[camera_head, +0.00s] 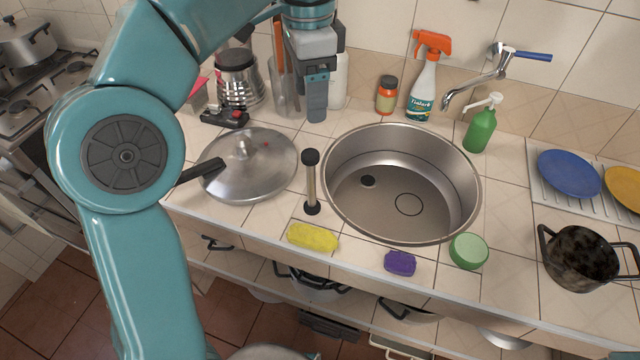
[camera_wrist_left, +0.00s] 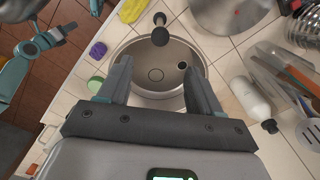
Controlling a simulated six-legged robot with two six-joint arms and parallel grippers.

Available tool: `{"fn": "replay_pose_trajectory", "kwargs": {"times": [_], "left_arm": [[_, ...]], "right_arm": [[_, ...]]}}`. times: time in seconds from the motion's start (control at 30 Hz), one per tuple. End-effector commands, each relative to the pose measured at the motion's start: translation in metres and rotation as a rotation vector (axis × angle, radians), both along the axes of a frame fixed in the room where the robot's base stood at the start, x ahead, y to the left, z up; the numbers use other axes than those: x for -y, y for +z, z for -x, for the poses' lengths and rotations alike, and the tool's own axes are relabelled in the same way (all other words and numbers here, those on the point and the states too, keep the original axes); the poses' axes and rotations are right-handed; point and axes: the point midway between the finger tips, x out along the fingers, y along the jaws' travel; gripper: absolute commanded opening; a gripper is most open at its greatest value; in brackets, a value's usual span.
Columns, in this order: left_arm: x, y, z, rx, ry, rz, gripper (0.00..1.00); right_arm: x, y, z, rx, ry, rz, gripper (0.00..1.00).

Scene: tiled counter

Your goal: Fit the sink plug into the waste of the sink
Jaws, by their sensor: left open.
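The sink (camera_head: 455,215) is a round steel basin set in the counter. Its floor has a small dark round opening (camera_head: 367,181), which looks like the waste, and a thin ring. Left of the sink, an upright piece with a black knob, metal stem and black foot (camera_head: 311,183) stands on the tiles; it looks like the plug. It also shows at the top of the left wrist view (camera_wrist_left: 160,28). My left gripper (camera_head: 317,112) is open and empty, pointing down behind the sink's left side; its fingers (camera_wrist_left: 160,90) show apart. My right gripper (camera_wrist_left: 58,35) appears small, its jaws unclear.
A pan lid (camera_head: 250,165), yellow sponge (camera_head: 313,237), purple sponge (camera_head: 400,263) and green round tub (camera_head: 468,250) lie around the sink. Behind stand an orange jar (camera_head: 387,95), spray bottle (camera_head: 424,85), tap (camera_head: 480,78) and green soap bottle (camera_head: 481,130). A dark pot (camera_head: 580,262) stands right.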

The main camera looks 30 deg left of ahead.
Motion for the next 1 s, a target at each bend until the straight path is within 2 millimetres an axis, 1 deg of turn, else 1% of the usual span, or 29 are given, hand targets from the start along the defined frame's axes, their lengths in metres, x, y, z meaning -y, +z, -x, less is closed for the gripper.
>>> {"fn": "replay_pose_trajectory", "kwargs": {"times": [0.07,0.17,0.4,0.5,0.6,0.77,1.0], "left_arm": [[0.000,-0.004,0.002,-0.001,0.000,-0.001,0.64],[0.000,-0.022,0.005,-0.004,0.001,0.000,0.64],[0.000,-0.078,0.009,-0.003,0.001,-0.001,0.64],[0.001,-0.096,0.010,-0.002,0.001,-0.001,0.64],[0.001,-0.107,0.009,-0.001,0.001,-0.001,0.64],[0.002,-0.118,0.008,-0.001,0.001,0.000,0.64],[0.005,-0.156,0.007,-0.004,0.000,0.000,0.64]], "right_arm": [[0.000,-0.002,0.000,0.000,0.000,0.000,0.43],[0.000,-0.010,0.000,0.000,0.000,0.000,0.43],[0.000,-0.027,0.000,-0.001,0.000,0.000,0.43],[0.000,-0.030,0.000,-0.001,0.000,0.000,0.43],[0.000,-0.032,0.000,0.000,0.000,0.000,0.43],[0.000,-0.033,0.000,0.000,0.000,0.000,0.43],[0.000,-0.038,0.000,0.000,0.000,0.000,0.43]]}}
